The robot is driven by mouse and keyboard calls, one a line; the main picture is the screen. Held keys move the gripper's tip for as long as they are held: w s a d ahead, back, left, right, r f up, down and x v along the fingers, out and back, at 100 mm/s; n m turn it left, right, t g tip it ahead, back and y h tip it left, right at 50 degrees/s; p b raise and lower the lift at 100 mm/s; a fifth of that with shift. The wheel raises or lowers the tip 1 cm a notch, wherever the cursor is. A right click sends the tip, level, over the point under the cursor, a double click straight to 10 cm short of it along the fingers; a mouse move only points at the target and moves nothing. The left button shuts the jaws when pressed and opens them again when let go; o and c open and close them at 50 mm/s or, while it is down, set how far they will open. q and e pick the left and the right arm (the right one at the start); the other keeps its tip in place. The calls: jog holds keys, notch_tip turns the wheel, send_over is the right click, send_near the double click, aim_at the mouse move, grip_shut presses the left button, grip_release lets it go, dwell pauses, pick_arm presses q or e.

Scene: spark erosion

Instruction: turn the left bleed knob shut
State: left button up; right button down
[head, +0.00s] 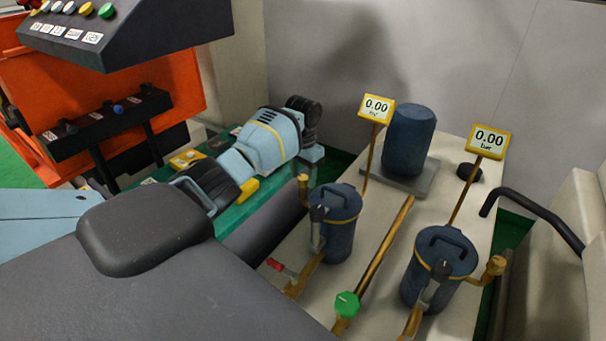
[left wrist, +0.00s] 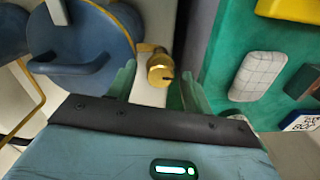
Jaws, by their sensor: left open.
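The left bleed knob (head: 303,181) is a small brass knob on the side of the left blue filter housing (head: 338,235). In the left wrist view the knob (left wrist: 161,72) shows its round, slotted end beside the blue lid (left wrist: 85,50). My left gripper (head: 310,160) is just above the knob in the head view, its fingers hard to make out there. In the left wrist view my left gripper (left wrist: 157,84) has its green fingers apart, one on each side of the knob. I cannot tell whether they touch it. My right gripper is not in view.
A right filter housing (head: 435,270) has a similar brass knob (head: 495,266). Two yellow gauges, left (head: 377,108) and right (head: 488,141), read 0.00. A brass pipe with a green knob (head: 346,304) runs between the housings. A red-handled lever (head: 281,267) is low in front.

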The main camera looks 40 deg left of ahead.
aim_at(303, 177)
pick_arm(q)
notch_tip(303, 177, up, 8)
jog(key=shift+f, duration=0.1)
dwell(0.4)
dwell(0.5)
